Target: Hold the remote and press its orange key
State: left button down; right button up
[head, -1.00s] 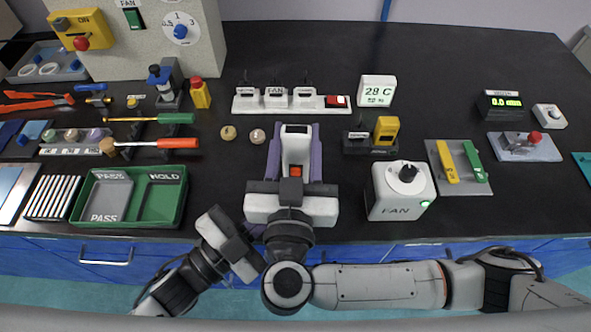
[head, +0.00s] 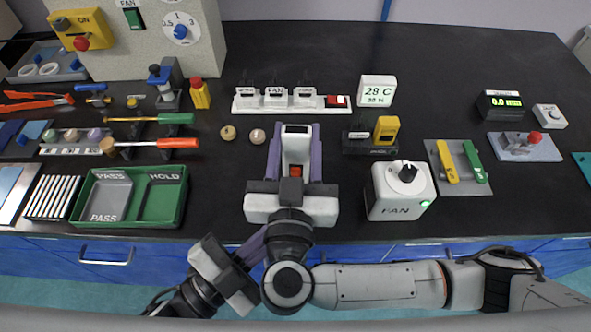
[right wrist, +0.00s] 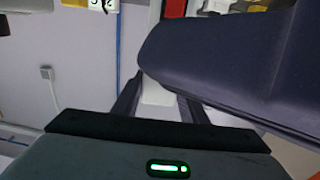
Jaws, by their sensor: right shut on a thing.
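The white remote (head: 296,146) lies between the purple fingers of my right gripper (head: 296,128), its dark window toward the far end. Its orange key (head: 296,172) faces up near my right gripper's palm, with nothing over it. My right gripper is shut on the remote; in the right wrist view a pale part of it (right wrist: 157,94) shows between the dark fingers. My left gripper (head: 258,241) is in front of the bench edge, lower left of the right gripper and apart from the remote. Its purple finger is partly hidden, so its opening cannot be told.
A white FAN box (head: 401,207) with a black knob stands close to the right of my right gripper. A green tray (head: 183,200) is to the left. Two round knobs (head: 228,132) and a switch strip (head: 270,106) lie beyond.

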dwell(0.3)
jog(key=o, duration=1.5)
jog(key=shift+r, duration=0.1)
